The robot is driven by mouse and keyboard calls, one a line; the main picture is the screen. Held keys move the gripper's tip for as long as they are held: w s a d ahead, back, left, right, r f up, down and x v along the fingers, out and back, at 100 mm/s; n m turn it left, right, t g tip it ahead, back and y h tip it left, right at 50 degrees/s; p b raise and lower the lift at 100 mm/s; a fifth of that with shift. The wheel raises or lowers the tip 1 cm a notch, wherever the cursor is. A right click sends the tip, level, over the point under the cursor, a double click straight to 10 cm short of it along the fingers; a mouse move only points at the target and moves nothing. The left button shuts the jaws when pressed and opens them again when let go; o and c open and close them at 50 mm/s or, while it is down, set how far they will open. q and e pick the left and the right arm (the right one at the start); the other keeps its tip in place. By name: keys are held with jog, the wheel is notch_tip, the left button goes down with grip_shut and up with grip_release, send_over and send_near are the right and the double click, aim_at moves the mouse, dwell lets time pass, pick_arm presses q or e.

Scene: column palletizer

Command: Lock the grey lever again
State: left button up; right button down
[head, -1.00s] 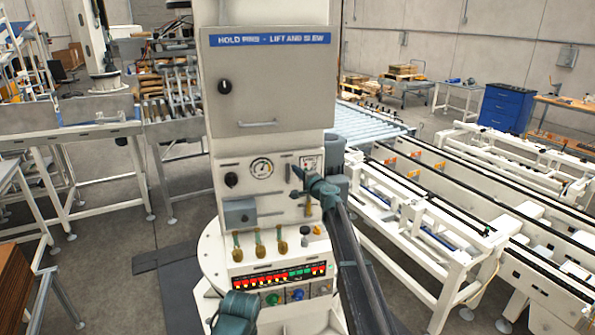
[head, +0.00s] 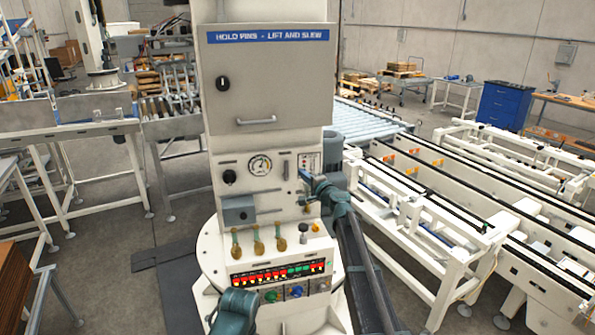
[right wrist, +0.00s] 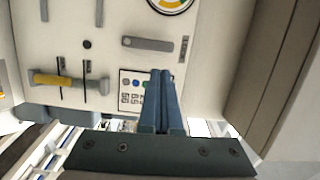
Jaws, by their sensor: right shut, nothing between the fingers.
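A grey lever (head: 286,169) stands upright on the white column panel, just right of the round gauge (head: 260,165). In the right wrist view the lever (right wrist: 148,44) lies crosswise because that view is turned, with a small label strip at its end. My right gripper (head: 304,177) is right of and slightly below the lever, apart from it. In the right wrist view its shut, empty fingers (right wrist: 160,76) point at the panel beside a small printed card (right wrist: 130,84), partly covering it.
A grey box (head: 239,209) and several brass-coloured handles sit lower on the panel, above a row of red and green indicators (head: 278,274). A yellow handle (right wrist: 54,79) beside slots shows in the right wrist view. White conveyor frames (head: 430,225) stand to the right.

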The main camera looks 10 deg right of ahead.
jog(key=v, duration=0.7)
jog(key=shift+s, duration=0.3)
jog(key=s+a+f+n+g+y+b, duration=0.1)
jog(key=s+a+f+n+g+y, duration=0.1)
jog(key=s+a+f+n+g, duration=0.5)
jog(key=s+a+f+n+g+y, duration=0.1)
jog(key=s+a+f+n+g, duration=0.3)
jog(key=s+a, duration=0.65)
jog(key=s+a+f+n+g+h+b, duration=0.1)
jog(key=s+a+f+n+g+h, duration=0.15)
jog(key=s+f, duration=0.5)
jog(key=s+a+f+n+g+h+b, duration=0.1)
jog(key=s+f+n+g+h, duration=0.3)
jog(key=s, duration=0.7)
jog(key=s+d+f+h, duration=0.2)
jog(key=s+d, duration=0.4)
jog(key=s, duration=0.3)
jog(key=shift+d+h, duration=0.2)
jog(key=shift+h, duration=0.65)
